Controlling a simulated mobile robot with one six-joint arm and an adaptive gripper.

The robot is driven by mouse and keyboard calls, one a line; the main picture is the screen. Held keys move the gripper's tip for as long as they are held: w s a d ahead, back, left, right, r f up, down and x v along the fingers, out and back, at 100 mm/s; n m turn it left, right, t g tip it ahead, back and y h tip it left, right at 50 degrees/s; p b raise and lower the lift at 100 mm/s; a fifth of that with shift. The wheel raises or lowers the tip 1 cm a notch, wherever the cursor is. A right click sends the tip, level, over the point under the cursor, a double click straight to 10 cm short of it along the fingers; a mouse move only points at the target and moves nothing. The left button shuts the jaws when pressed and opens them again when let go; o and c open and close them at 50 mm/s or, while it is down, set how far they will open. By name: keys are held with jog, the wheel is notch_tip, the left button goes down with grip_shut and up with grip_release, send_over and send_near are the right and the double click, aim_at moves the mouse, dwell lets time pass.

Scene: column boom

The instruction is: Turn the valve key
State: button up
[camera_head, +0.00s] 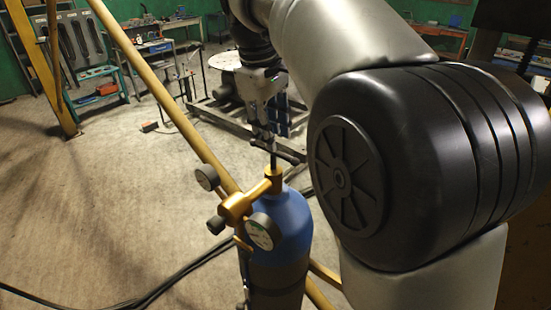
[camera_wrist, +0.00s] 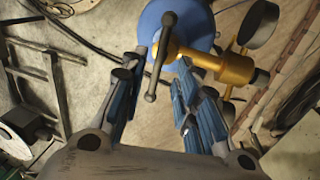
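The valve key is a dark T-shaped bar (camera_wrist: 158,62) on top of the brass valve, and it also shows in the head view (camera_head: 288,157). It sits above a blue gas cylinder (camera_head: 286,222), whose round top shows in the wrist view (camera_wrist: 200,17). The brass regulator (camera_head: 238,204) with gauges is fixed to the cylinder's valve. My gripper (camera_head: 266,140) is just above the key in the head view. In the wrist view its two blue-padded fingers (camera_wrist: 160,70) are spread, with the key bar running between them. Whether a finger touches the bar I cannot tell.
A round gauge (camera_head: 264,231) faces forward, and another (camera_head: 207,177) stands at the left. Black cables (camera_head: 160,288) lie on the floor. A metal frame stands behind. Open floor lies to the left.

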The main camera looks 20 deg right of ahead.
aim_at(275, 153)
jog(key=f, duration=0.4)
jog(key=d+f+b, duration=0.1)
jog(key=f, duration=0.1)
jog(key=shift+w+f, duration=0.35)
jog(key=shift+w, duration=0.05)
jog(key=shift+c, duration=0.6)
jog(key=shift+r, duration=0.1)
grip_shut()
